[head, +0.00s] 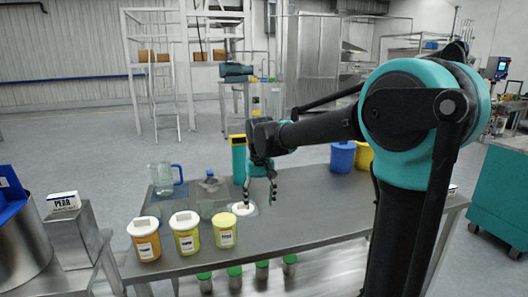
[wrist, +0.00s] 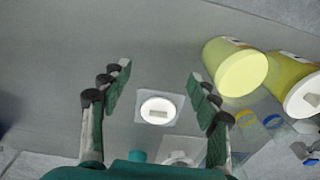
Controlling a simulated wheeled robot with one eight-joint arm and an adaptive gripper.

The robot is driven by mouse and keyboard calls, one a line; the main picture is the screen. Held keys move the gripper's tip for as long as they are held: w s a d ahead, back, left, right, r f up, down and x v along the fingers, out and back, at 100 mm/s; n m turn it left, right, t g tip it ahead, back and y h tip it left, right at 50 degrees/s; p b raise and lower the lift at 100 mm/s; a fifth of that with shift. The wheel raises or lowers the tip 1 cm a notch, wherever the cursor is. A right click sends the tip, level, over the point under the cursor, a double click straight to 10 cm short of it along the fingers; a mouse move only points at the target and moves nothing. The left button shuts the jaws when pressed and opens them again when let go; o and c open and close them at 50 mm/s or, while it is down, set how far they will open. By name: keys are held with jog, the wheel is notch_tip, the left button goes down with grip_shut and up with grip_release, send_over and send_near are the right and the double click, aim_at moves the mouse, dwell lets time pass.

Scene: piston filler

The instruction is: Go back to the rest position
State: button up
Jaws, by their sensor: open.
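My gripper (head: 261,198) is open above the steel table (head: 290,220), fingers pointing down. In the wrist view my gripper (wrist: 160,75) has its two fingers spread wide with nothing between the tips. A white round piece with a small raised tab (head: 242,209) sits on a pale square on the table, just below and left of the fingers. The wrist view shows this white piece (wrist: 157,111) between and below the fingers, apart from both.
Jars with orange (head: 147,243), yellow (head: 186,236) and pale yellow (head: 225,232) contents stand front left. A clear jug (head: 163,178), a clear bottle (head: 209,195) and a teal cylinder (head: 239,162) stand behind. Blue (head: 342,156) and yellow (head: 364,158) tubs stand at the back right. The table's right half looks clear.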

jog(key=s+d+f+m+t, duration=0.2)
jog(key=s+d+f+t, duration=0.1)
jog(key=s+d+f, duration=1.3)
jog(key=s+d, duration=0.2)
jog(key=d, duration=0.2)
jog(key=shift+d+f+m+t, duration=0.3)
jog(key=shift+m+t, duration=0.1)
